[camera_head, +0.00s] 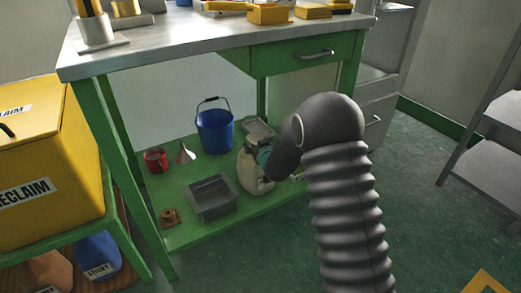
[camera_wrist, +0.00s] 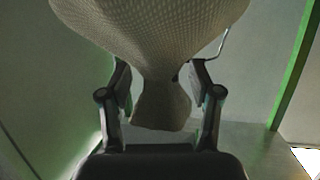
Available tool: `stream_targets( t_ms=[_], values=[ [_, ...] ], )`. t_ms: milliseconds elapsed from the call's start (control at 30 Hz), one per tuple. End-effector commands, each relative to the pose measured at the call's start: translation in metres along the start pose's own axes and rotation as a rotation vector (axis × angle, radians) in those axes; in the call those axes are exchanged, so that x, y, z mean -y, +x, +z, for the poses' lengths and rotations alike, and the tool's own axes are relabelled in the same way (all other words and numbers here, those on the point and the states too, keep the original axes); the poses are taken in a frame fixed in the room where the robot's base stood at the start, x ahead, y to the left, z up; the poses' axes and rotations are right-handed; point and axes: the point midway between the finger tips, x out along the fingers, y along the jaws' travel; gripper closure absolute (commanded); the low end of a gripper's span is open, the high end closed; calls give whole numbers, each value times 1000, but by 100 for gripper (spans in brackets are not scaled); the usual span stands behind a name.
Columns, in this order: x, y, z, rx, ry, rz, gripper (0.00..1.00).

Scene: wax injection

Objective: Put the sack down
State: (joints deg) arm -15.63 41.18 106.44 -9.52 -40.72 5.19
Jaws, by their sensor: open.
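The beige woven sack (camera_head: 254,175) is on the green lower shelf (camera_head: 178,238) of the workbench, partly hidden behind my arm in the head view. In the wrist view the sack (camera_wrist: 150,25) fills the top of the picture, and its narrow neck hangs between my fingers. My gripper (camera_wrist: 160,80) is open, with one finger on each side of the neck. Small gaps show between the neck and the lower parts of the fingers. Contact at the fingertips is hard to tell. In the head view my gripper (camera_head: 264,154) is at the sack's top, mostly hidden by my wrist.
On the shelf stand a blue bucket (camera_head: 214,130), a grey tray (camera_head: 211,197), a red pot (camera_head: 155,160), a funnel (camera_head: 184,153) and a small brown part (camera_head: 169,217). The metal benchtop (camera_head: 170,35) is above. A yellow reclaim bin (camera_head: 45,165) is at left.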

Motion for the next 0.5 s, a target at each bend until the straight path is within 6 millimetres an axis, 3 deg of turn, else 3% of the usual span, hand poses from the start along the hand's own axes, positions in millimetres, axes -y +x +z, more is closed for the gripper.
stream_targets(
  t_ms=[500],
  values=[
    [0,-94,-1,0,0,1,37]
  ],
)
